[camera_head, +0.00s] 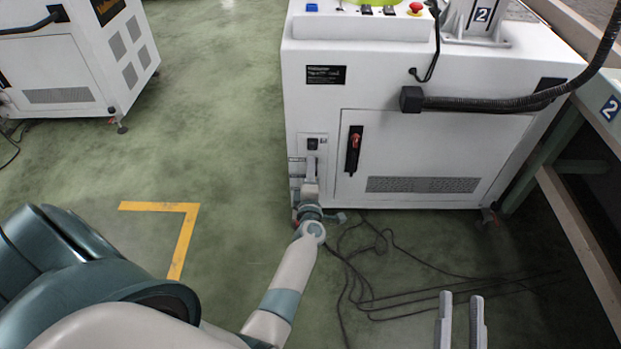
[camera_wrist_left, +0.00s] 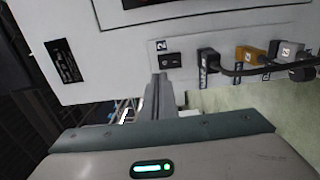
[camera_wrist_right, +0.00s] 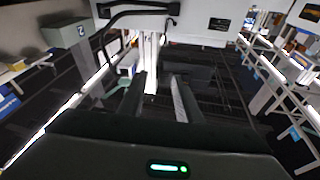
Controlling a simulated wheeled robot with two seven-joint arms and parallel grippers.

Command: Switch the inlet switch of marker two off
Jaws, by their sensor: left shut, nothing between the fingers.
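The marker two machine is a white cabinet (camera_head: 420,135) with a "2" plate (camera_head: 482,15) on top. Its black inlet switch (camera_head: 313,143) sits on a small panel low at the left of the front. In the left wrist view the switch (camera_wrist_left: 171,60) is beside a small "2" label; its on or off position cannot be told. My left gripper (camera_head: 311,160) is shut and empty, its tips (camera_wrist_left: 159,78) just below the switch; whether they touch is unclear. My right gripper (camera_head: 461,298) is open and empty, away from the cabinet; its fingers also show in the right wrist view (camera_wrist_right: 157,82).
Plugs with cables (camera_wrist_left: 245,62) are beside the switch. A black hose (camera_head: 500,102) crosses the front. Loose cables (camera_head: 380,275) lie on the floor. Another white machine (camera_head: 80,60) stands at left.

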